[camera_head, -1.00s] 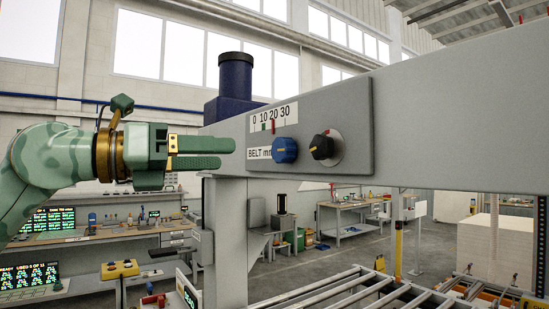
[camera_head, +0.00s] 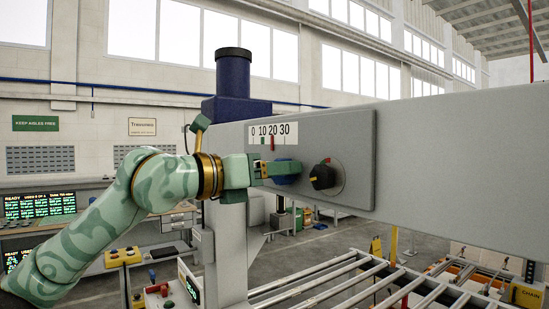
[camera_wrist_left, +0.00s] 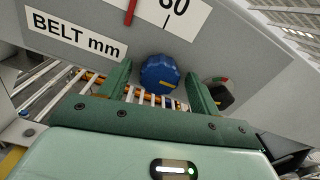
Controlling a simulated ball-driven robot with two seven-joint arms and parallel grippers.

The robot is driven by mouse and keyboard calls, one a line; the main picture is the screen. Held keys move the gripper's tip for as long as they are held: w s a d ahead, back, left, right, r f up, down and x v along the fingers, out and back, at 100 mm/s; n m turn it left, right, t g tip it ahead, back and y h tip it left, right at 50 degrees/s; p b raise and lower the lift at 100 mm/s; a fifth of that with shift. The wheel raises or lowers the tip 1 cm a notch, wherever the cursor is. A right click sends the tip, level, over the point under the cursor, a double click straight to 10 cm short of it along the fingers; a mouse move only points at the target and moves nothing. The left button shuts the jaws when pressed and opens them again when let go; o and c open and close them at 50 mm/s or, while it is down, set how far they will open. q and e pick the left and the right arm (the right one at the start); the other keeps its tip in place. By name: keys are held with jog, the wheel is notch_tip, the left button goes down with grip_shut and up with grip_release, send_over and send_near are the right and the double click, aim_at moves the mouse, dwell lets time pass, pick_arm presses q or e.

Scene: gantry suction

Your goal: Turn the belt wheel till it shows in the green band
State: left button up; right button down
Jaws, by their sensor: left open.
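The blue belt wheel (camera_head: 284,180) sits on the grey panel under a white scale (camera_head: 287,130) marked 0 to 30. A red pointer (camera_head: 271,143) stands near 20, to the right of the green band (camera_head: 262,142) near 10. My left gripper (camera_head: 288,168) is at the wheel and partly hides it. In the left wrist view the blue wheel (camera_wrist_left: 158,72), with a yellow mark, lies between my open left gripper's fingers (camera_wrist_left: 160,82). I cannot tell whether they touch it. The BELT mm label (camera_wrist_left: 75,35) shows there too. My right gripper is out of view.
A black knob (camera_head: 322,177) with an orange mark sits close to the right of the wheel. The grey beam (camera_head: 440,140) runs right. A roller conveyor (camera_head: 350,285) lies below. A dark blue cylinder (camera_head: 243,75) stands above the panel.

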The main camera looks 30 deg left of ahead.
pick_arm(q)
jog(key=shift+w, duration=0.2)
jog(key=c, duration=1)
